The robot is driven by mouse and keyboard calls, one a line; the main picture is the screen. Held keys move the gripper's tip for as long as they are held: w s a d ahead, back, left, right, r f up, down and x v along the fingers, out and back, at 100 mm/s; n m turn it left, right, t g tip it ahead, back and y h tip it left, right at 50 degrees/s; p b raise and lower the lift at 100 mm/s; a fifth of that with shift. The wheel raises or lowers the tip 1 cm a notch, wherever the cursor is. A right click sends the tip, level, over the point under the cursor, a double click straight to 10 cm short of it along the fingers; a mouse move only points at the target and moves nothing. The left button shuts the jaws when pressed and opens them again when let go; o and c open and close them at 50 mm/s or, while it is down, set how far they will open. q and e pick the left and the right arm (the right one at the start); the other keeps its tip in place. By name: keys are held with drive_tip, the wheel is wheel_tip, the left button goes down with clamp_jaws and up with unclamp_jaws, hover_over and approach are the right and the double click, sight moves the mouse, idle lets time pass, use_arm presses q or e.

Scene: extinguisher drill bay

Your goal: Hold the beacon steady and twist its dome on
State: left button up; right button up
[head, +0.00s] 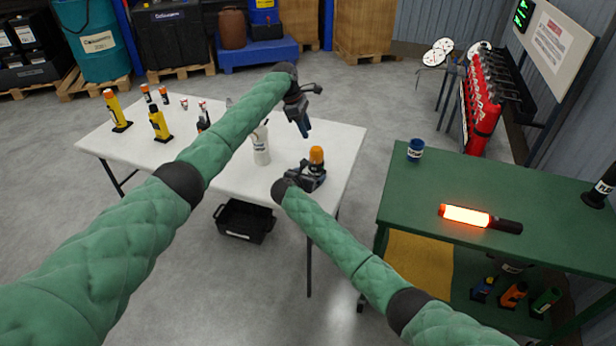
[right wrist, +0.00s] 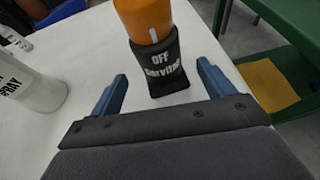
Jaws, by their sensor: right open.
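The beacon (head: 316,155) has an orange dome (right wrist: 145,18) above a black base (right wrist: 160,62) marked "OFF". It stands upright near the right end of the white table. I cannot tell whether the dome is fully seated. My right gripper (head: 313,170) is open at the beacon's near side. In the right wrist view its blue fingers (right wrist: 162,72) are spread on either side of the base, with the base just beyond the tips and nothing clasped. My left gripper (head: 305,127) hangs above the table behind the beacon, fingers pointing down, apart from it. Its finger gap is not clear.
A white spray bottle (head: 261,146) stands left of the beacon on the white table (head: 228,185). Yellow beacons (head: 159,125) and small items stand farther left. A green bench (head: 460,185) at right holds a glowing red baton (head: 466,215) and a blue can (head: 416,150).

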sight(316, 170)
drive_tip(key=shift+x, duration=3.3)
drive_tip(key=shift+c, duration=0.4)
